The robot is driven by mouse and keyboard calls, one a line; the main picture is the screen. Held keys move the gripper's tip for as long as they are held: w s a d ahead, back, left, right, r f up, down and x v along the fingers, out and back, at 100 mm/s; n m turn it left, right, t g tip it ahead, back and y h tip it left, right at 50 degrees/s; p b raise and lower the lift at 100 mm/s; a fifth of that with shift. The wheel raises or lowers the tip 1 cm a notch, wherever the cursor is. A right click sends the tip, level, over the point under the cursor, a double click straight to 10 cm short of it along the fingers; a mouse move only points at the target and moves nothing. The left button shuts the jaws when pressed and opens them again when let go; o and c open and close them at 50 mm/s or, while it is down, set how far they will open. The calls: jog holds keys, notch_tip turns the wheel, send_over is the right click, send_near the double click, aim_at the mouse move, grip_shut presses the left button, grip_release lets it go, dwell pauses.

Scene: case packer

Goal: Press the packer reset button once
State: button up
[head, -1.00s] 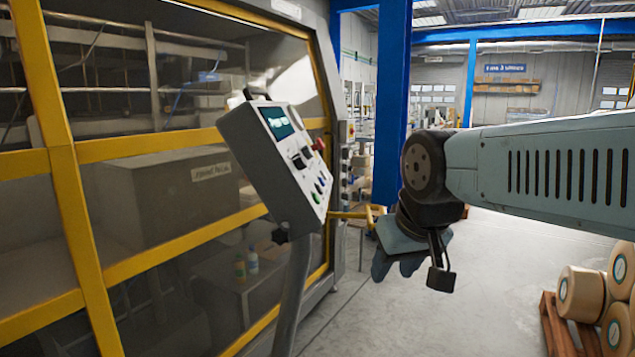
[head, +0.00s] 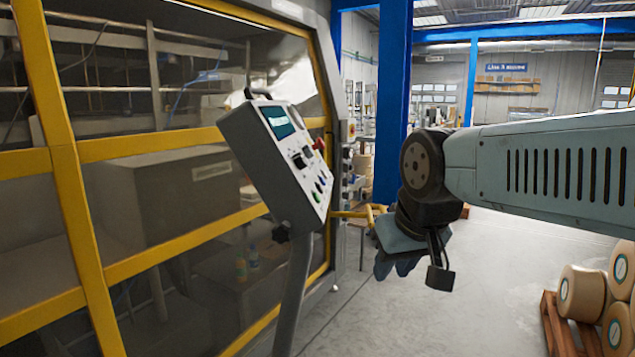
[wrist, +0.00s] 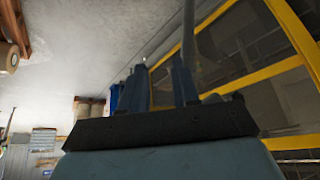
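The packer's grey control panel (head: 275,165) stands on a post left of my arm in the head view. It has a screen (head: 279,122), a red knob (head: 319,145), dark switches and a row of small buttons that includes a blue button (head: 322,183) and a green button (head: 318,188). I cannot read their labels, so I cannot tell which one is reset. My gripper (head: 392,268) hangs to the right of the panel and below its buttons, apart from it. In the wrist view my gripper's fingers (wrist: 158,85) stand apart with nothing between them.
The packer's glazed guard with yellow frame (head: 160,262) fills the left. A blue column (head: 391,110) stands behind my gripper. A pallet with several rolls (head: 582,295) lies at the lower right. The floor (head: 440,315) between is clear.

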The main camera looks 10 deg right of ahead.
grip_shut()
dwell(1.2)
